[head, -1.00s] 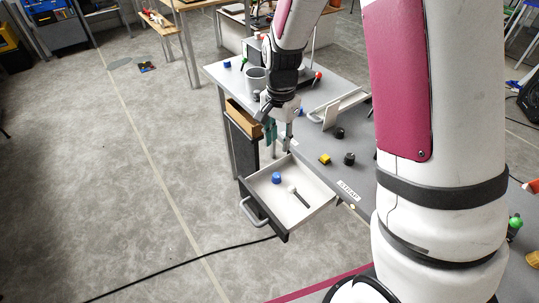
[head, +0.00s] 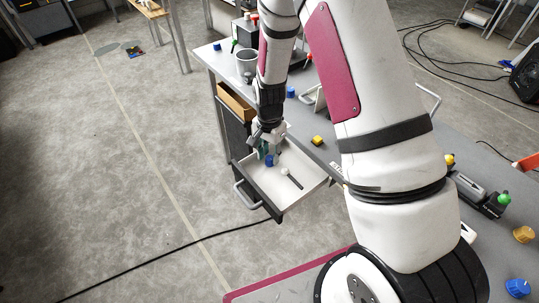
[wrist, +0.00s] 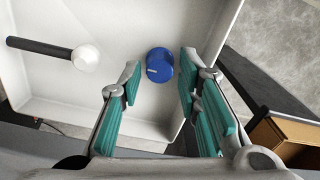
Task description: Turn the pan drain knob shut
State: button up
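A round blue knob (head: 269,160) with a white line on its face stands in the white pan (head: 306,193) of the pulled-out drawer. In the wrist view the knob (wrist: 160,65) shows between and just beyond my gripper's teal fingertips, and its white line lies nearly sideways. My gripper (head: 267,149) points down into the pan above the knob. In the wrist view my gripper (wrist: 159,78) is open, with a gap on both sides of the knob. I cannot tell how far the fingertips are above it.
A white ball on a black stick (head: 288,177) lies in the pan beside the knob; the wrist view shows it at left (wrist: 86,57). The drawer has a grey handle (head: 246,199). A yellow block (head: 317,140) and a grey cup (head: 246,66) sit on the bench.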

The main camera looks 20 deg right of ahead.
jog(key=shift+f, duration=0.45)
grip_shut()
